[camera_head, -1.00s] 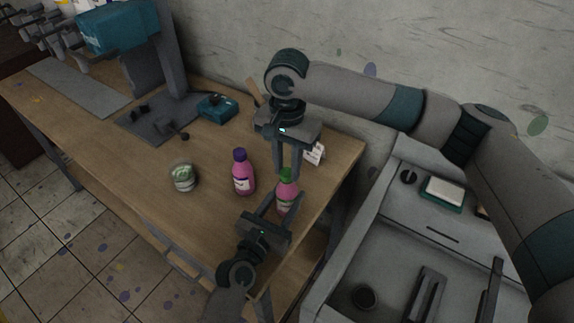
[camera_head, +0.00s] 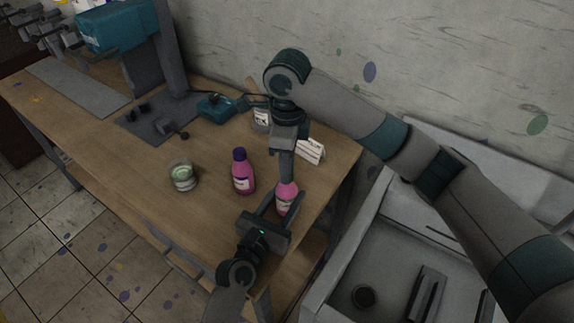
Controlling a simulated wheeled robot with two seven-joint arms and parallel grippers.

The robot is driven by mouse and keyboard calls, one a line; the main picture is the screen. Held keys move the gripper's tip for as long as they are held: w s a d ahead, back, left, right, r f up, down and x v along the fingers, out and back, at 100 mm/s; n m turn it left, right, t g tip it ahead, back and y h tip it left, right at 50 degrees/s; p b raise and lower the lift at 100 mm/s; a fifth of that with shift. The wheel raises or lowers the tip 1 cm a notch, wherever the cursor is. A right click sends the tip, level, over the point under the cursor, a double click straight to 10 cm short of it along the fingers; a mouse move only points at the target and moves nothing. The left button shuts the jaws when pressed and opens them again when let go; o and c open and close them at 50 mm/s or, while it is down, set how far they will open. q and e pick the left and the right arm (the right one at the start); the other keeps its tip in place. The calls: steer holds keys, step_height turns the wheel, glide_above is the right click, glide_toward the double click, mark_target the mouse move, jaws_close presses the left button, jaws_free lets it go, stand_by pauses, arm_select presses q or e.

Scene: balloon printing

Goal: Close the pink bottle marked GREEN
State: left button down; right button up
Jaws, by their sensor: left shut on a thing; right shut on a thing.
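The pink bottle (camera_head: 287,194) stands upright near the right front edge of the workbench. My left gripper (camera_head: 284,207), reaching in from the bottom, is shut on its body. The label is partly covered and I cannot read it. My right gripper (camera_head: 286,178) points straight down over the bottle's top, its fingers seen edge-on and shut at the cap. The green cap, visible earlier on the bottle's top, is now hidden by these fingers.
A second pink bottle with a purple cap (camera_head: 243,172) stands just left. A glass jar (camera_head: 183,176) is further left. A white card (camera_head: 311,150), a small grey container (camera_head: 262,119) and a teal box (camera_head: 216,107) are behind. A sink (camera_head: 395,255) is at right.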

steer(key=o, duration=1)
steer(key=shift+r, duration=0.1)
steer(key=shift+c, duration=0.4)
